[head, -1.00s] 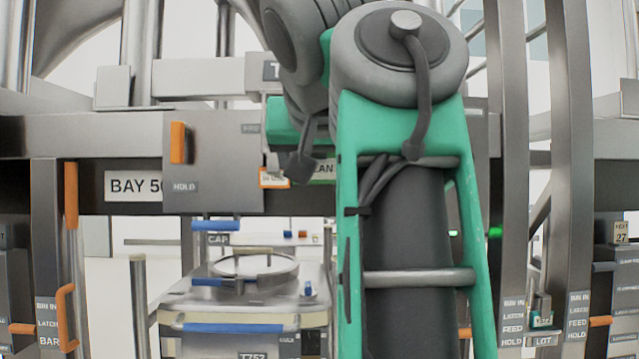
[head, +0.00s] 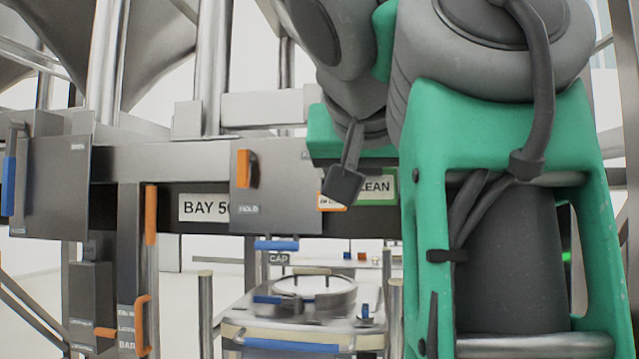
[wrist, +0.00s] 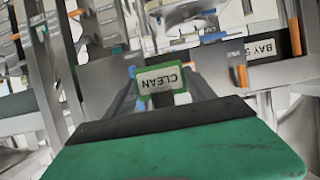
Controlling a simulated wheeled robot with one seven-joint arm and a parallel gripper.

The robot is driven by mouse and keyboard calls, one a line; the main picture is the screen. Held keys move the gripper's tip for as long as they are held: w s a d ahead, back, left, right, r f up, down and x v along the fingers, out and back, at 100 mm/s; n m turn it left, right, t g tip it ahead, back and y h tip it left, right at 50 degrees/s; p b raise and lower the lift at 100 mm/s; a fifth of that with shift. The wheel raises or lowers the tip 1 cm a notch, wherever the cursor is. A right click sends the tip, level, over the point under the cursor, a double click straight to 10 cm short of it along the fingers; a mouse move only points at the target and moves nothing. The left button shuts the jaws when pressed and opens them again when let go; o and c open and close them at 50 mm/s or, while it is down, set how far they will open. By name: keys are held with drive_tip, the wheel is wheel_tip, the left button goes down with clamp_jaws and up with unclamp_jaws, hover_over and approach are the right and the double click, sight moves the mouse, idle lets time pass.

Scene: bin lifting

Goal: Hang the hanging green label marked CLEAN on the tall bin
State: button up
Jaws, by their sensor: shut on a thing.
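The label marked CLEAN (wrist: 163,79) has a green border and a white face, and its text is upside down in the wrist view. My gripper (wrist: 165,98) is shut on it; the jaws are mostly hidden behind my green wrist housing. A bin with a round lid (head: 314,294) and blue handles stands below and beyond the label. I cannot tell whether it is the tall bin. No contact between label and bin shows.
A steel frame crosses the scene, with a BAY sign (head: 203,208) and a grey HOLD panel (head: 275,190) with an orange handle. A small orange-edged tag (head: 331,202) is beside the label. Upright posts (head: 205,315) flank the bin. My arm hides much of the right side.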

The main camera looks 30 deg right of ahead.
drive_tip(key=shift+s+a, duration=1.6)
drive_tip(key=shift+s, duration=0.15)
